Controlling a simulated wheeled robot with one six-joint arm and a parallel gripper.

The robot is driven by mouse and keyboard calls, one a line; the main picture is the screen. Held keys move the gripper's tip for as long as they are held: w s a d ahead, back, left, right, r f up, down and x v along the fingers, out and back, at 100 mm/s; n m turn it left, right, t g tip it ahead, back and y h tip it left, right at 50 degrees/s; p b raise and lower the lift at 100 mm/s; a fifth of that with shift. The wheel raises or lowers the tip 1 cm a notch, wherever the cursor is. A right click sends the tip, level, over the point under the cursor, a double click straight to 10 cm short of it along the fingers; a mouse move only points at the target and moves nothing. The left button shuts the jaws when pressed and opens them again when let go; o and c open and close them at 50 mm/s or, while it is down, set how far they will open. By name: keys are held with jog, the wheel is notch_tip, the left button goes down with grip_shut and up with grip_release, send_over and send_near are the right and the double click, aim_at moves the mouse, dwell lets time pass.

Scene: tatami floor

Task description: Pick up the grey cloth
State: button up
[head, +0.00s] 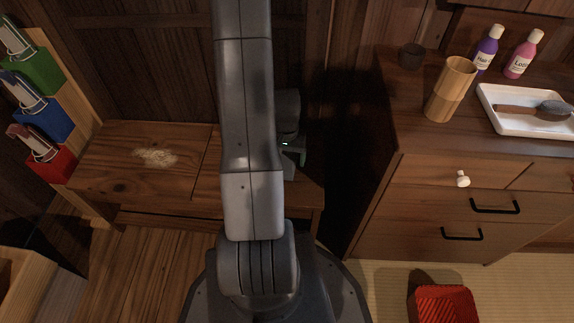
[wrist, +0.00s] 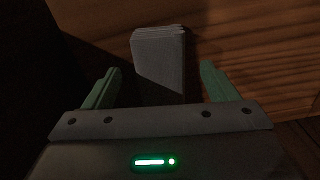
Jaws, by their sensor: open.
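The grey cloth (wrist: 158,62) shows in the wrist view as a folded grey stack with layered edges, lying on a brown wooden surface (wrist: 235,50). My gripper (wrist: 160,85) is open, with one green finger on each side of the cloth. There is a gap between each finger and the cloth, and the near end of the cloth is hidden by the gripper body. In the head view my arm hides the cloth, and my gripper (head: 292,152) shows only partly, over the right end of the low wooden bench (head: 100,170).
A pale powdery patch (head: 155,157) lies on the bench's left part. Green, blue and red bins (head: 50,167) stand at the left. A wooden cabinet (head: 420,180) at the right holds a wooden cup (head: 450,90), bottles and a white tray (head: 500,122). A red basket (head: 443,305) sits on the floor.

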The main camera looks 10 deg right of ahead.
aim_at(286, 162)
notch_tip(286, 162, down, 3)
jog(key=shift+f+b, duration=0.2)
jog(key=shift+b, duration=0.35)
jog(key=shift+r, duration=0.1)
jog(key=c, duration=1.1)
jog(key=shift+o, duration=0.2)
notch_tip(286, 162, up, 10)
jog(key=p, duration=0.4)
